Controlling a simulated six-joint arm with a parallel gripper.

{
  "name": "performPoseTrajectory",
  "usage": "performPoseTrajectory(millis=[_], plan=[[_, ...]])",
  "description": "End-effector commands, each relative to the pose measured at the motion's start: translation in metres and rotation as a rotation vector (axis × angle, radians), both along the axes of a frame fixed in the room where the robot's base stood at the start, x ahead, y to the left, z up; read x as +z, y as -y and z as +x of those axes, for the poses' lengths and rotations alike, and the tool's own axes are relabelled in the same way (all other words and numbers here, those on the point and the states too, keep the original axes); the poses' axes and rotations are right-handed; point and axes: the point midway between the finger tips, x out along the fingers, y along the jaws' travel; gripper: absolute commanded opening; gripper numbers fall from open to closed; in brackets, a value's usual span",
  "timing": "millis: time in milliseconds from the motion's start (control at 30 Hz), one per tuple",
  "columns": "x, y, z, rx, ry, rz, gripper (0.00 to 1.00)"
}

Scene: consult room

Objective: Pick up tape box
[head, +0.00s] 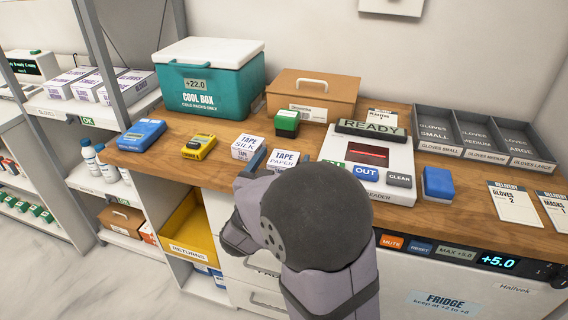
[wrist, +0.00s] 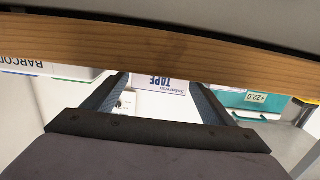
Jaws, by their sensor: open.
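Two small white tape boxes stand on the wooden counter in the head view. One is marked TAPE SILK (head: 247,147); the other is marked TAPE PAPER (head: 286,159), to its right and a little nearer. My gripper (head: 278,164) is open at the TAPE PAPER box, one dark finger showing on its left; my arm hides most of the other finger. In the wrist view a white box marked TAPE (wrist: 160,83) shows upside down between the spread fingers of my gripper (wrist: 157,92). I cannot tell whether the fingers touch it.
A green stamp-like block (head: 287,123) stands just behind the boxes. A yellow device (head: 199,147) and a blue one (head: 142,134) lie left. The cool box (head: 208,95) stands behind. The counter's front edge (wrist: 160,42) crosses the wrist view.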

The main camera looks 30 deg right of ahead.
Motion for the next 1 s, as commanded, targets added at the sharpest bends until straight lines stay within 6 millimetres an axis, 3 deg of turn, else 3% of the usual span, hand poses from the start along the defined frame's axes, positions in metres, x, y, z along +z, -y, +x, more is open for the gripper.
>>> performPoseTrajectory(millis=[167, 500, 867, 1000], plan=[[-0.001, 0.004, 0.003, 0.0, -0.001, -0.001, 0.78], [-0.007, 0.032, 0.03, -0.001, 0.0, 0.0, 0.78], [-0.007, 0.037, 0.036, 0.002, 0.001, -0.001, 0.78], [-0.007, 0.037, 0.036, 0.002, -0.001, -0.001, 0.47]])
